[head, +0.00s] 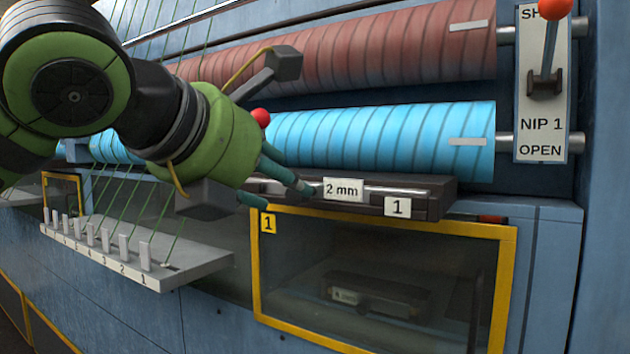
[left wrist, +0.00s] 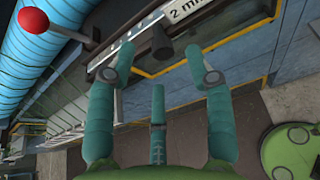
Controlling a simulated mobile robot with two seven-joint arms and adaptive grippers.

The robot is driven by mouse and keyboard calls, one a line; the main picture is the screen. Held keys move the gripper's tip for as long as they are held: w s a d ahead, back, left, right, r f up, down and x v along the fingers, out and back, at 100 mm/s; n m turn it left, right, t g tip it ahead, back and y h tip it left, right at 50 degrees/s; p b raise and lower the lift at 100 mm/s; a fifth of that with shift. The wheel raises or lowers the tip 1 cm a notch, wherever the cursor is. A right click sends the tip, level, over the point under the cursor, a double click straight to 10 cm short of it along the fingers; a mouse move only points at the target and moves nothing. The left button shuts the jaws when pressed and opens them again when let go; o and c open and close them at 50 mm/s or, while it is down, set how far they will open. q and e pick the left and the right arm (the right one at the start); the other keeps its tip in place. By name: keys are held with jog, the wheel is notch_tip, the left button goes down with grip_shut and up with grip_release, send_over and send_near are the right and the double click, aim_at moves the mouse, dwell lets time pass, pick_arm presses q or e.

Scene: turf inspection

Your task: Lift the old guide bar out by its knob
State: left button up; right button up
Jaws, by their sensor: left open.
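The guide bar (head: 410,203), a dark bar with a "2 mm" label and a "1" label, sits below the blue roller at the front of the machine. It also shows at the top of the left wrist view (left wrist: 133,38). A dark knob (left wrist: 160,44) stands out from it there; in the head view my gripper hides it. My left gripper (head: 279,194) is open at the left part of the bar. In the left wrist view its two upper fingertips lie either side of the knob, with no clear contact. My right gripper is out of view.
A yellow-framed window (head: 383,218) lies below the bar, with another dark bar (head: 375,294) behind it. A blue roller (head: 390,138) is above. A red-balled lever (left wrist: 34,19) stands close by. A numbered ledge (head: 200,268) with green threads is at left.

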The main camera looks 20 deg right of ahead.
pick_arm(q)
jog(key=p+x, duration=0.2)
jog(key=x, duration=0.2)
jog(key=shift+d, duration=0.1)
grip_shut()
jog(key=shift+r, duration=0.2)
